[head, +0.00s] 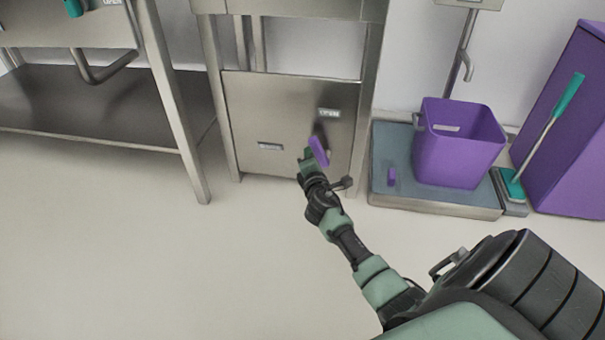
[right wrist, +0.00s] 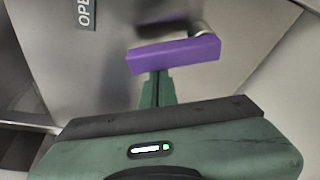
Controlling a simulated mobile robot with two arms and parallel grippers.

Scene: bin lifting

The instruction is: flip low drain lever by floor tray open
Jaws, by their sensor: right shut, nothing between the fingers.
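The purple drain lever (head: 318,151) is on the low steel panel (head: 260,108), beside the floor tray (head: 385,160). In the right wrist view the lever (right wrist: 174,54) lies nearly level, with its round metal pivot at the right end. My right gripper (head: 307,160) is shut and empty, at the lever in the head view. In the right wrist view its green fingertips (right wrist: 157,80) are together just below the lever's bar; I cannot tell whether they touch it. My left gripper is not in view.
A steel table leg (head: 181,120) stands left. The floor in front is clear.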

